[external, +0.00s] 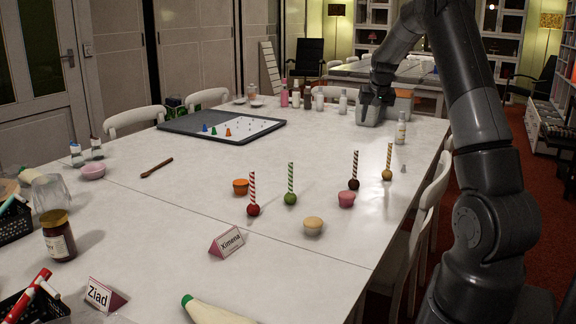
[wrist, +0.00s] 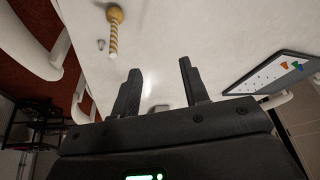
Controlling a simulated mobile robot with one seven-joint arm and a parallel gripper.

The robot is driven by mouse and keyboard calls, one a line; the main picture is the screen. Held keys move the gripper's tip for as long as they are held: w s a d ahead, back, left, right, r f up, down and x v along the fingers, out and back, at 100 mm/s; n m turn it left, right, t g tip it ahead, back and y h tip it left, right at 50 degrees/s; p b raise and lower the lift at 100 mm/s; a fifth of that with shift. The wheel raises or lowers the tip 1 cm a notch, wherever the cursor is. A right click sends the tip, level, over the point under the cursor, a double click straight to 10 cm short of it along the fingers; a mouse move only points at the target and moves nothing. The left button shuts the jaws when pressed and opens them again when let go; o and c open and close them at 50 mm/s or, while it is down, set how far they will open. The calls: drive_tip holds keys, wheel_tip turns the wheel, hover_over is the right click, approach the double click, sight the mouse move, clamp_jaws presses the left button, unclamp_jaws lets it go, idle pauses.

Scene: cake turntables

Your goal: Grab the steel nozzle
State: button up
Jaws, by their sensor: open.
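A small grey cone, which looks like the steel nozzle (external: 403,168), stands on the white table near the right edge, beside a gold cake pop with a striped stick (external: 388,172). In the wrist view the nozzle (wrist: 101,45) is small, at upper left, next to the gold cake pop (wrist: 115,15). My gripper (external: 376,102) is over the far right part of the table, beyond the nozzle and apart from it. In the wrist view my gripper (wrist: 160,66) has its two fingers spread, with nothing held between them.
A white bottle (external: 401,130) stands between my gripper and the nozzle. A grey container (external: 368,116) is just below my gripper. More cake pops and cupcakes (external: 346,199) stand nearer. A dark tray (external: 180,125) with coloured cones lies left. White chairs (external: 428,200) line the right edge.

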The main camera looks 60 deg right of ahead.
drive_tip(key=s+d+f+m+g, duration=0.1)
drive_tip(key=s+d+f, duration=0.4)
drive_tip(key=d+f, duration=0.15)
drive_tip(key=s+d+f+m+g, duration=0.1)
drive_tip(key=s+d+f+m, duration=0.1)
drive_tip(key=s+d+f, duration=0.45)
hover_over(404, 166)
drive_tip(key=a, duration=0.2)
wheel_tip(404, 166, down, 2)
drive_tip(key=f, duration=0.1)
drive_tip(key=shift+s+x, duration=0.2)
drive_tip(key=shift+x, duration=2.75)
drive_tip(key=shift+d, duration=0.1)
drive_tip(key=shift+c, duration=0.3)
clamp_jaws()
